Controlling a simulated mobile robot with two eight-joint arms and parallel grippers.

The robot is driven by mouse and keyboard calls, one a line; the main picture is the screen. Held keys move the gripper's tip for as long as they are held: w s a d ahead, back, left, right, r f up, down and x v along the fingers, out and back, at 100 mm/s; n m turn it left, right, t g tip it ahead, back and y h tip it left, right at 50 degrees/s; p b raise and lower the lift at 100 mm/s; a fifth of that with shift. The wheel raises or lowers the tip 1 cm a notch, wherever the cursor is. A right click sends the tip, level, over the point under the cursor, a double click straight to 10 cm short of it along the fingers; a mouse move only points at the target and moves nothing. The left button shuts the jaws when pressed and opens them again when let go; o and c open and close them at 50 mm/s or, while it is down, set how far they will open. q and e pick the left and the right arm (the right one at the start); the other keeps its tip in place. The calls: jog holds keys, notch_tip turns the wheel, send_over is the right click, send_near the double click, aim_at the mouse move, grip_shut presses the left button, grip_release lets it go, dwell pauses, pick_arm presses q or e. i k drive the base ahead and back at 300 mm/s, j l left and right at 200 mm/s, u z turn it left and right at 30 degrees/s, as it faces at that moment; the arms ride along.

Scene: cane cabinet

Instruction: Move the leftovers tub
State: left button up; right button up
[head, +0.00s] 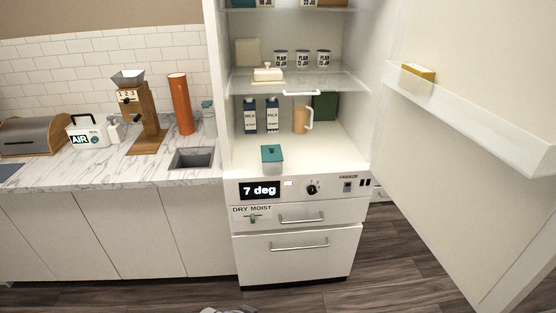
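A small tub with a teal lid (272,158) and a pale, see-through body stands upright near the front edge of the fridge's lowest shelf. It looks like the leftovers tub, though I can read no label on it. The fridge (350,160) stands open. Neither of my grippers can be made out in the head view. Only a small grey piece shows at the bottom edge, and I cannot tell what part it is.
Two milk cartons (272,116), an orange jug (300,119) and a dark green box (325,106) stand behind the tub. A glass shelf (330,84) with a butter dish (267,73) and jars is above. The open door (470,170) fills the right. The counter (90,174) has some bare marble.

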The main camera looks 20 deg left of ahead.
aim_at(269, 169)
jog(key=i+u, duration=0.15)
jog(key=i, duration=0.35)
jog(key=i+l+u, duration=0.15)
jog(key=i, duration=0.4)
jog(key=i+l+u, duration=0.15)
jog(key=i, duration=0.35)
jog(key=l, duration=0.1)
